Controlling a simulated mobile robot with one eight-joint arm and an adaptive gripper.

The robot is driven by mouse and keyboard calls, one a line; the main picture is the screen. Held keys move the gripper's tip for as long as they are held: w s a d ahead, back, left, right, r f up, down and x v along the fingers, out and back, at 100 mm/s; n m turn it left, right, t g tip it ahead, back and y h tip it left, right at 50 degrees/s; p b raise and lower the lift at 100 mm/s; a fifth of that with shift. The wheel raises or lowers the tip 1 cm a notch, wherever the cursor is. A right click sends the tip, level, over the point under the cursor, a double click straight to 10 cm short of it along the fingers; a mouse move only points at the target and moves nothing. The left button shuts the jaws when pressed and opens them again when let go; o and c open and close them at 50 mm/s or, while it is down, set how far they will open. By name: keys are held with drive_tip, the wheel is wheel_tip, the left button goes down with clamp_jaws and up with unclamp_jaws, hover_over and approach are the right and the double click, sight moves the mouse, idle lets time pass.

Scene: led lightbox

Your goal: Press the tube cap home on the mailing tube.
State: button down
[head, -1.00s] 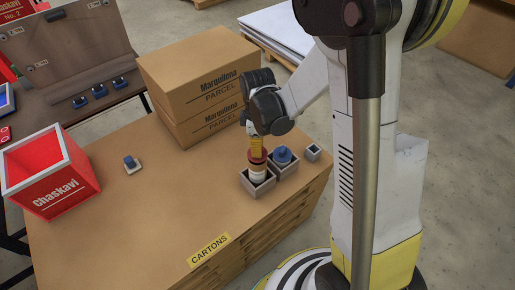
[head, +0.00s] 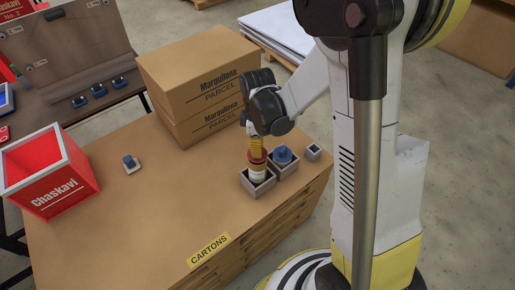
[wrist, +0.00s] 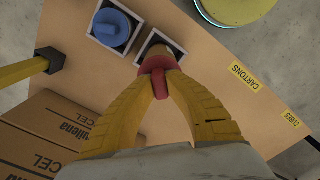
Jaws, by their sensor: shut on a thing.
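The mailing tube (head: 258,174) is pale and stands upright in a small open grey box near the right side of the brown tabletop. The red tube cap (head: 257,155) sits at the tube's top end; it also shows in the wrist view (wrist: 155,62). My gripper (wrist: 160,78) points down with its yellow fingers shut on the cap's red knob. In the head view my gripper (head: 257,148) is right above the tube. The cap hides the joint, so I cannot tell how deep it sits.
A blue capped thing (head: 283,155) stands in a neighbouring grey box. A small grey box (head: 313,151) is to its right. Stacked parcels (head: 195,70) stand behind. A red crate (head: 55,190) and a small blue item (head: 129,161) are at left. The front tabletop is clear.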

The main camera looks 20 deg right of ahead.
drive_tip(key=shift+f+b, duration=0.7)
drive_tip(key=shift+f, duration=0.2)
drive_tip(key=c, duration=1.4)
unclamp_jaws()
drive_tip(key=shift+r, duration=0.1)
drive_tip(key=shift+r, duration=0.1)
wheel_tip(320, 180, up, 12)
drive_tip(key=shift+f, duration=0.1)
